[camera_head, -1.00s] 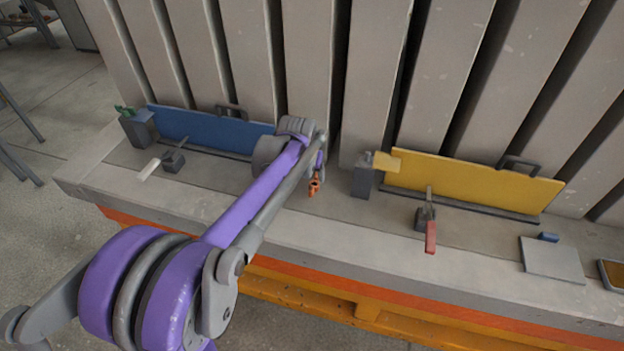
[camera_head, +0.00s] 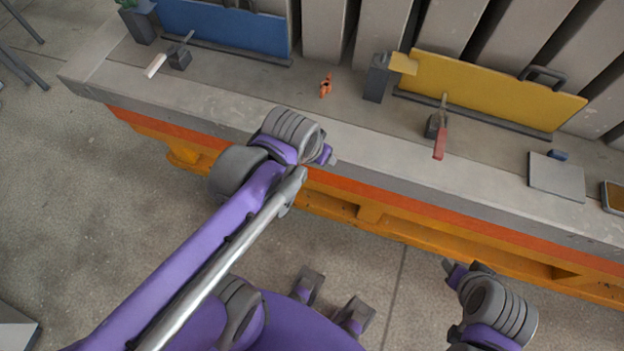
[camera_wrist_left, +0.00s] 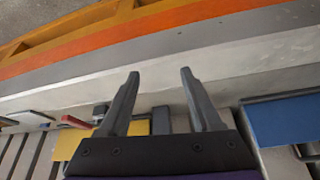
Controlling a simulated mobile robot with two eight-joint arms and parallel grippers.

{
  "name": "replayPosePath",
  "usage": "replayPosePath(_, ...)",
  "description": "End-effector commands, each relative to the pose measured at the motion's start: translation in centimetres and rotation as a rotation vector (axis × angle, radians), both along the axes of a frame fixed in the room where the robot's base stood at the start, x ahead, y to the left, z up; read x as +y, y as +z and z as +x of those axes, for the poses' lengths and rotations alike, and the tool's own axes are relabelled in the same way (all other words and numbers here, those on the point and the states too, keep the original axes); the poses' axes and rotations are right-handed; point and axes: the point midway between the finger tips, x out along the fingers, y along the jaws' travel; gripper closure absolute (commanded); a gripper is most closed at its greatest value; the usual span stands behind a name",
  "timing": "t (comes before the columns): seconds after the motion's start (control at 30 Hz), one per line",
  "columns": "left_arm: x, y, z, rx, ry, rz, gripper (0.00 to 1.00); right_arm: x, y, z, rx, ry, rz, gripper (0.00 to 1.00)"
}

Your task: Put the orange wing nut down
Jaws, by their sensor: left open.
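The orange wing nut (camera_head: 326,86) rests on the grey ledge (camera_head: 250,100), between the blue panel and the grey post of the yellow panel. No gripper touches it. My left gripper (camera_head: 328,157) is nearer the ledge's front edge, apart from the nut. In the left wrist view my left gripper (camera_wrist_left: 157,72) has its two fingers spread with nothing between them. The nut cannot be made out in that view. My right gripper (camera_head: 453,268) is low at the right, in front of the pallet, and its fingers are too small to tell.
The blue panel (camera_head: 225,25) and yellow panel (camera_head: 490,90) stand against grey ribs. A white-handled clamp (camera_head: 156,65) and red-handled clamp (camera_head: 440,145) sit before them. A grey plate (camera_head: 556,177) lies right. An orange pallet (camera_head: 430,237) is below the ledge.

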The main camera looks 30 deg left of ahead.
Motion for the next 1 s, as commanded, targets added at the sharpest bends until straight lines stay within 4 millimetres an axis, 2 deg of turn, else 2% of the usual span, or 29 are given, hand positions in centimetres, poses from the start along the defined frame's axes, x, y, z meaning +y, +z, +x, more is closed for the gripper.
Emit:
replayPosePath(0.03, -0.7, -1.0, -1.9, -0.004, -0.019, 0.0, 0.35, 0.0, 0.0, 0.0, 0.0, 0.0, 0.0, 0.5)
replayPosePath(0.1, -1.3, -2.1, -3.7, -0.008, -0.035, 0.0, 0.35, 0.0, 0.0, 0.0, 0.0, 0.0, 0.0, 0.5)
replayPosePath(0.27, -1.9, -3.5, -5.6, -0.015, -0.053, 0.0, 0.35, 0.0, 0.0, 0.0, 0.0, 0.0, 0.0, 0.5)
replayPosePath(0.57, -1.9, -3.5, -5.7, -0.015, -0.054, 0.001, 0.35, 0.0, 0.1, 0.0, 0.0, 0.0, 0.0, 0.5)
replayPosePath(0.67, -1.9, -2.4, -5.4, -0.02, -0.054, 0.001, 0.35, 0.0, 1.1, 0.3, -0.005, 0.0, 0.0, 0.5)
replayPosePath(0.8, -1.9, 0.3, -4.7, -0.034, -0.055, 0.001, 0.35, 0.0, 3.9, 1.0, -0.019, 0.0, 0.0, 0.5)
replayPosePath(1.0, -1.9, 0.1, -4.7, -0.033, -0.055, 0.001, 0.35, 0.0, 3.7, 1.0, -0.019, 0.0, 0.0, 0.5)
